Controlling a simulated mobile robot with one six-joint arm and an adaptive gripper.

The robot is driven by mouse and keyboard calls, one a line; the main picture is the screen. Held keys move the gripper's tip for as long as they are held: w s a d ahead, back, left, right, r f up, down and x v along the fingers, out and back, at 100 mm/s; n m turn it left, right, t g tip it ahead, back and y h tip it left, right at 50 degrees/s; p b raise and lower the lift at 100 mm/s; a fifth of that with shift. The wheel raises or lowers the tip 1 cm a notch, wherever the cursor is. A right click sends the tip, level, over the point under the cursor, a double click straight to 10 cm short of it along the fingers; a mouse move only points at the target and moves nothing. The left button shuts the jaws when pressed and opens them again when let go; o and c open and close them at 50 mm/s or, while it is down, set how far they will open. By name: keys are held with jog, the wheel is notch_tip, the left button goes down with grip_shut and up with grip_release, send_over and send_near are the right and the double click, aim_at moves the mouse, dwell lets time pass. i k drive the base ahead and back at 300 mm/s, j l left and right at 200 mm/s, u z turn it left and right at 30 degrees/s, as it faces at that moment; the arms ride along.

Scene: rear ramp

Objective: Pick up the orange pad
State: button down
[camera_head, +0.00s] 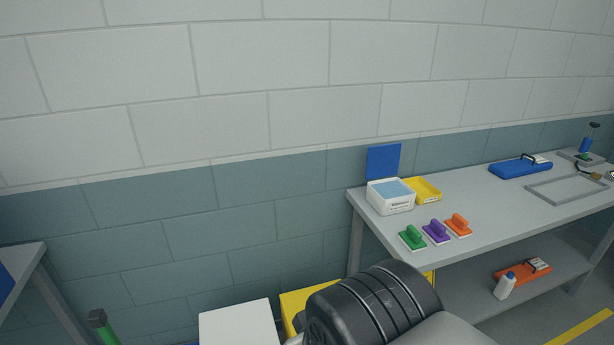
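The orange pad (458,224) lies on the grey workbench (500,212), near its front edge. It has a raised grip on top and a pale underside. A purple pad (436,232) lies just to its left, and a green pad (412,238) lies left of that, in a row. My own dark ribbed arm part shows at the bottom centre, in front of the bench and below the pads. My gripper is not in view.
A white box (391,205) with a raised blue lid (383,161) and a yellow tray (427,194) stand behind the pads. A blue case (520,167) and a grey frame (566,201) lie farther right. A lower shelf holds an orange item (524,272) and a white bottle (504,288).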

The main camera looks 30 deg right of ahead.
aim_at(458, 225)
jog(key=z, duration=1.75)
